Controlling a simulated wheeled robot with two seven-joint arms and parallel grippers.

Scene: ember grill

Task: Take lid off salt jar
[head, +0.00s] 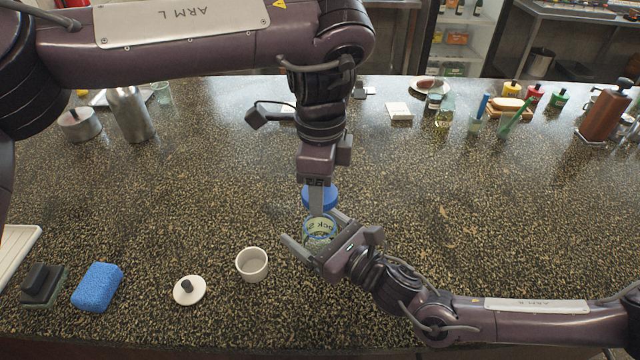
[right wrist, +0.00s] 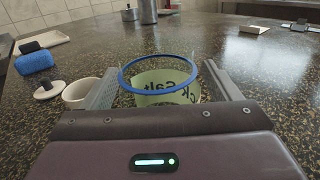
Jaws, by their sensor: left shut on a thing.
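The salt jar (head: 321,232) stands upright on the counter. It is clear with a pale green label and a blue rim, and its open top also shows in the right wrist view (right wrist: 165,95). My left gripper (head: 316,208) points down, shut on the blue lid (head: 329,197), which is off the jar and appears above it in the head view. The lid is partly hidden behind the fingers. My right gripper (head: 316,232) has its fingers apart on either side of the jar, low over the counter; they look open, with a small gap on the right.
A small white cup (head: 252,264) and a white knobbed lid (head: 189,290) lie left of the jar. A blue sponge (head: 97,287) and a dark brush (head: 42,285) are farther left. Bottles and jars line the back right.

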